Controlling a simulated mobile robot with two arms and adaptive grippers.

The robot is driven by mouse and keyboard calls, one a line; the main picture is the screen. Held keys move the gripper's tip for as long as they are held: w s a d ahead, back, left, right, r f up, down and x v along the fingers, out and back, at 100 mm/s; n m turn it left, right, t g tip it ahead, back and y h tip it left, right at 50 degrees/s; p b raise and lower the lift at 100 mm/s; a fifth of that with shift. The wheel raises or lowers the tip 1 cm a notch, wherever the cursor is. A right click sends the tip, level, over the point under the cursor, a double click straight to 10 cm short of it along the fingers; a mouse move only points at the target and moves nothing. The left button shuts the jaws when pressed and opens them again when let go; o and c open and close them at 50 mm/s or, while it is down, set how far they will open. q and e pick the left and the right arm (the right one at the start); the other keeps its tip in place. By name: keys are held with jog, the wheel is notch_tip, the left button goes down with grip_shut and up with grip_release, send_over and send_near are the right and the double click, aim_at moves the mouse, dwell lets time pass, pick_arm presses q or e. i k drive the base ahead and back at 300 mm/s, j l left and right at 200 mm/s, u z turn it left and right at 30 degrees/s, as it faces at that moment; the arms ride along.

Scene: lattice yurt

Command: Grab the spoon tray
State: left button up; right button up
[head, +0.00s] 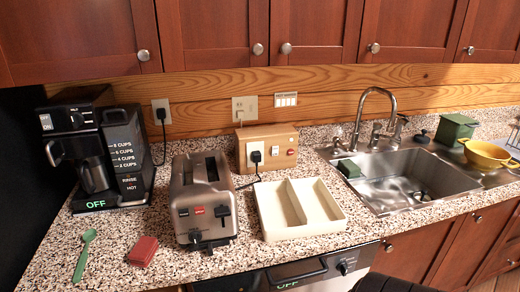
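The spoon tray, taken to be the cream-white open tray (322,203) with a divider along its length, lies on the speckled counter between the toaster and the sink. It looks empty, and its front side is close to the counter's front edge. A green spoon (84,255) lies apart from it at the far left of the counter. Neither gripper shows fingers in the head view. A dark rounded shape, likely part of my own body, shows at the bottom edge right of centre.
A metal toaster (201,197) stands just left of the tray. A wooden switch box (267,148) is behind it, with a cord. The sink (400,180) with faucet is to the right. A coffee maker (95,150) and a red block (143,251) are left. Cabinets hang above.

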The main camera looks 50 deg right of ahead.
aim_at(289, 209)
jog(key=z, duration=1.95)
jog(key=i+l+u, duration=0.15)
jog(key=l, duration=0.4)
jog(key=l+u, duration=0.15)
jog(key=l, duration=0.4)
jog(key=i, duration=0.05)
